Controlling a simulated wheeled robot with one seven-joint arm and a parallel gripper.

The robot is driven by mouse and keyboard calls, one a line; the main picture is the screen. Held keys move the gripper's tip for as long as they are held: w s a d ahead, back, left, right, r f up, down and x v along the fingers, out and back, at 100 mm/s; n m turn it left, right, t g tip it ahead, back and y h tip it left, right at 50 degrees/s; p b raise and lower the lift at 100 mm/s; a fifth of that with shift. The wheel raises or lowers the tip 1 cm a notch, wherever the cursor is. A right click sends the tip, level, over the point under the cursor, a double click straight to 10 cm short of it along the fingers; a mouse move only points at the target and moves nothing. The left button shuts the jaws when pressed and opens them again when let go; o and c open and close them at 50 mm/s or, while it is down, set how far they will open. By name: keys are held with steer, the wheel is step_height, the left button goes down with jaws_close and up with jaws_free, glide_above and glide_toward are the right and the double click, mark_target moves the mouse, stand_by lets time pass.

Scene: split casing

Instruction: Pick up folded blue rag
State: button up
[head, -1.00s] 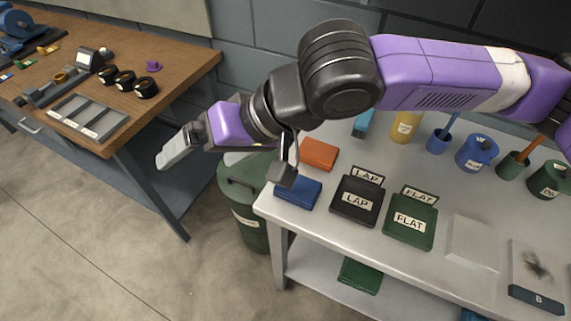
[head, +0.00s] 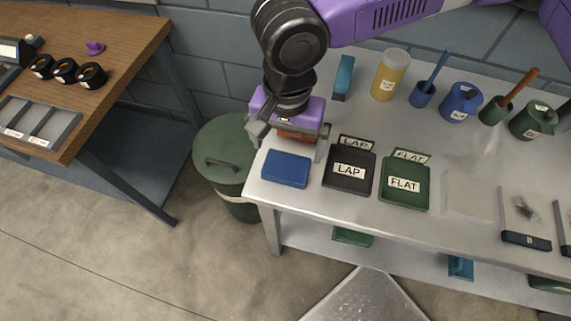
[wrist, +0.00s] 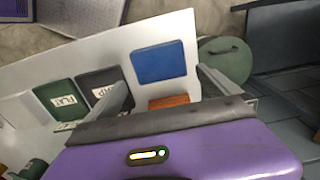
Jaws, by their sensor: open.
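The folded blue rag (head: 286,169) lies flat at the near left corner of the grey workbench. It also shows in the wrist view (wrist: 159,62), beyond and roughly between my fingers. My gripper (head: 287,148) is open and empty, pointing down just behind the rag in the head view, over an orange folded cloth. That orange cloth (wrist: 169,101) is partly hidden by my gripper in both views. Neither finger visibly touches the rag.
A black LAP tray (head: 349,185) and a green FLAT tray (head: 404,201) stand right of the rag. A lidded green bin (head: 222,150) is on the floor left of the bench (head: 320,215). A yellow canister (head: 388,80) and several pots are at the back.

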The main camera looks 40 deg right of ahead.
mark_target(286, 165)
steer(key=f, duration=0.4)
steer(key=shift+s+a+f, duration=0.15)
steer(key=shift+s+a, duration=0.05)
steer(key=shift+a, duration=0.1)
steer(key=shift+f, duration=0.65)
steer(key=c, duration=1.1)
steer(key=shift+r, duration=0.1)
step_height(286, 165, up, 20)
steer(key=shift+f+p, duration=0.1)
steer(key=shift+p, duration=0.3)
